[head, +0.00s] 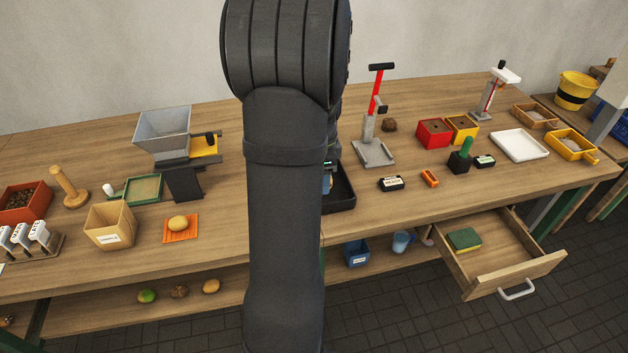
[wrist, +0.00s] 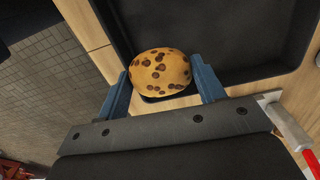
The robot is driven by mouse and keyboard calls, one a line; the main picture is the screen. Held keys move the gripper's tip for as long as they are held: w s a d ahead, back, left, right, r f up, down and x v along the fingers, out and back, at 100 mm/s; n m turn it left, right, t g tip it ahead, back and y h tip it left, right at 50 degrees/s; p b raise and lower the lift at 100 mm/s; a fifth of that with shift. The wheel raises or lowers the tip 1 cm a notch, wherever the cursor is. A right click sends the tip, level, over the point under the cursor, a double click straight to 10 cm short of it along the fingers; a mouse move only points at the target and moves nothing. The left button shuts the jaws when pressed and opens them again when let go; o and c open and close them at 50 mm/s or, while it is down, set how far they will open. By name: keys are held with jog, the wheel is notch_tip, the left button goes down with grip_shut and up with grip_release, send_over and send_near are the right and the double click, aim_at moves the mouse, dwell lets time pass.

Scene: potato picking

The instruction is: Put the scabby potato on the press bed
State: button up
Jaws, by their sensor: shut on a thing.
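The scabby potato (wrist: 160,72), tan with dark brown spots, is between the two blue fingers of my gripper (wrist: 162,88) in the wrist view. The gripper is shut on it, at the edge of a black tray (wrist: 215,70). In the head view my arm hides most of the gripper and potato. The press, with a grey post and red lever, stands right of my arm; its grey flat press bed (head: 374,153) is empty. A grey and red part, perhaps of the press, shows at the lower right of the wrist view.
The black tray (head: 342,195) is partly behind my arm. A dark brown lump (head: 389,125) lies beside the press. A labelled black block (head: 391,184) and an orange item (head: 430,178) lie in front. An open drawer (head: 505,262) juts out at right.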

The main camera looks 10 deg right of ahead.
jog(key=s+d+r, duration=0.5)
jog(key=s, duration=0.1)
jog(key=w+d+f+m+t, duration=0.1)
jog(key=w+d+m, duration=0.1)
jog(key=d+m, duration=0.3)
jog(key=w+d+f+m+t, duration=0.1)
jog(key=w+d+m+t, duration=0.1)
jog(key=d+m, duration=0.3)
jog(key=w+d+f+m+t, duration=0.1)
jog(key=w+d+m+t, duration=0.1)
jog(key=w+d+m, duration=0.2)
jog(key=shift+w+d+f+m, duration=0.1)
jog(key=shift+d+f+m, duration=0.1)
jog(key=shift+d+m, duration=0.55)
jog(key=shift+w+d+f+m, duration=0.1)
jog(key=shift+d+f+m, duration=0.2)
jog(key=shift+m, duration=0.85)
jog(key=shift+w+d+f, duration=0.1)
jog(key=shift+w+f, duration=0.6)
jog(key=shift+w, duration=1.1)
jog(key=shift+w+f, duration=0.75)
jog(key=shift+w, duration=1.1)
jog(key=shift+w+d+f, duration=0.1)
jog(key=shift+w+f, duration=0.6)
jog(key=shift+w, duration=1.1)
jog(key=o, duration=1.1)
jog(key=shift+r, duration=0.1)
